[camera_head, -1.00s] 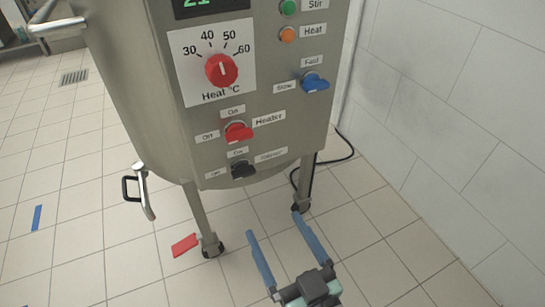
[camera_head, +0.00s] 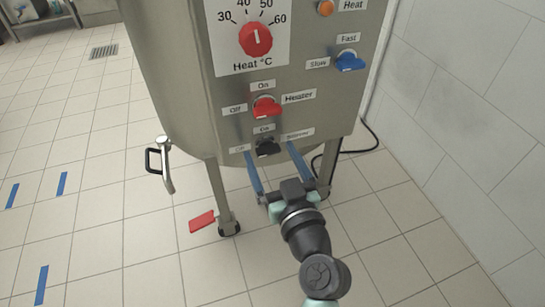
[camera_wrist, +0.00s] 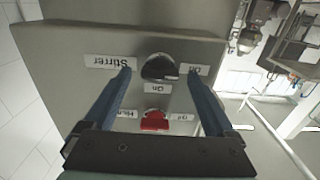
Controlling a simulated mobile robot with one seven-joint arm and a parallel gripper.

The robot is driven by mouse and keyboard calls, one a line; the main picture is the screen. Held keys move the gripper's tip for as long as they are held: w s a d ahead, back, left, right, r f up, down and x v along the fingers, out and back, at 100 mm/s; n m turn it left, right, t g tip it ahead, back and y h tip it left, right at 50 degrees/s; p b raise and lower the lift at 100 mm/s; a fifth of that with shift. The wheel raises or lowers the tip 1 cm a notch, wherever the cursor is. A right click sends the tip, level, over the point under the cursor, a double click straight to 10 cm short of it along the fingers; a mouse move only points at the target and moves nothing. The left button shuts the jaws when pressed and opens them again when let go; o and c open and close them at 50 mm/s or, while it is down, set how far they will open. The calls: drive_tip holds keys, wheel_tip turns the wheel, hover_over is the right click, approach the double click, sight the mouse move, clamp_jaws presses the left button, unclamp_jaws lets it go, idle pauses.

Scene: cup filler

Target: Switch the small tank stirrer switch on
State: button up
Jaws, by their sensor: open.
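The stirrer switch is a black knob (camera_head: 268,148) low on the front of the steel tank (camera_head: 175,90). An "On" label is above it, an "Off" label to its left and a "Stirrer" label to its right. I cannot tell clearly which way the knob points. My gripper (camera_head: 269,151) is open, its two long blue fingers reaching up from below, one on each side of the knob. In the wrist view, the panel is upside down and the black knob (camera_wrist: 160,67) shows between the fingertips, apart from both. Contact is not visible.
The red heater knob (camera_head: 265,107) is just above the stirrer switch. A red heat dial (camera_head: 256,39) and a blue speed knob (camera_head: 349,60) are higher up. A tank leg stands near each finger. A white tiled wall (camera_head: 470,110) is on the right.

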drive_tip(key=c, duration=1.4)
drive_tip(key=m+p, duration=0.1)
drive_tip(key=m, duration=0.3)
drive_tip(key=shift+m, duration=0.4)
drive_tip(key=m+p, duration=0.1)
drive_tip(key=m, duration=0.3)
drive_tip(key=shift+d+m+p, duration=0.15)
drive_tip(key=shift+m+p, duration=0.15)
drive_tip(key=m+p, duration=0.1)
drive_tip(key=m, duration=0.3)
drive_tip(key=shift+p, duration=0.4)
drive_tip(key=shift+f+m+p, duration=0.2)
drive_tip(key=shift+m+p, duration=0.55)
drive_tip(key=shift+m, duration=1.55)
